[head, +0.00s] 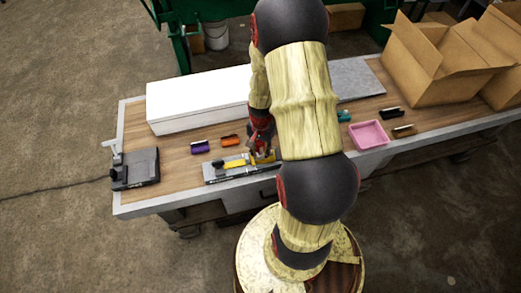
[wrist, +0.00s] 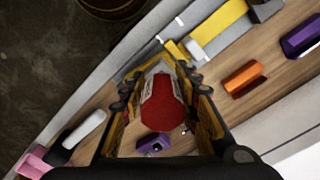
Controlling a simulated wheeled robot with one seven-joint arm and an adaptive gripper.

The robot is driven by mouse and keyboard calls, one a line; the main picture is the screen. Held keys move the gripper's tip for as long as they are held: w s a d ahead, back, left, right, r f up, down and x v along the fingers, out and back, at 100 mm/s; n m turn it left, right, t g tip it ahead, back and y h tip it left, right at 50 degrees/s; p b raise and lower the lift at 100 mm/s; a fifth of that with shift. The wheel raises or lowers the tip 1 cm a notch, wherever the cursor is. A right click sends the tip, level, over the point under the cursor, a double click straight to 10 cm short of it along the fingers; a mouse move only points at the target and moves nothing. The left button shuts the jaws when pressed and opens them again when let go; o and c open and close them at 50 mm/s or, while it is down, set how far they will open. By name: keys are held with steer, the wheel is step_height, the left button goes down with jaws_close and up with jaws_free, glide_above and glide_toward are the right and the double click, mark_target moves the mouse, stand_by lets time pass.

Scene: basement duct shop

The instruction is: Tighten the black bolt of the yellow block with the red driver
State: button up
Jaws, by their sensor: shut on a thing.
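The red driver (wrist: 161,112) is between the fingers of my gripper (wrist: 165,95) in the wrist view, its red end toward the camera and a grey part beyond it. The gripper is shut on it. In the head view my gripper (head: 262,150) is low over the right part of a grey fixture (head: 213,176) at the table's front edge. The yellow block (head: 236,163) lies on this fixture; yellow also shows in the wrist view (wrist: 222,27). I cannot make out the black bolt or whether the driver touches anything.
An orange block (head: 230,140) and a purple block (head: 200,147) lie behind the fixture, before a long white box (head: 195,98). A black device (head: 135,169) stands at the left end. A pink tray (head: 370,134) and cardboard boxes (head: 428,62) are to the right.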

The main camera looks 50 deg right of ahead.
mark_target(261, 142)
steer(key=shift+m, duration=1.7)
steer(key=shift+m, duration=0.4)
steer(key=shift+n, duration=0.8)
steer(key=shift+r, duration=0.15)
steer(key=shift+r+p, duration=1.9)
steer(key=shift+r, duration=0.45)
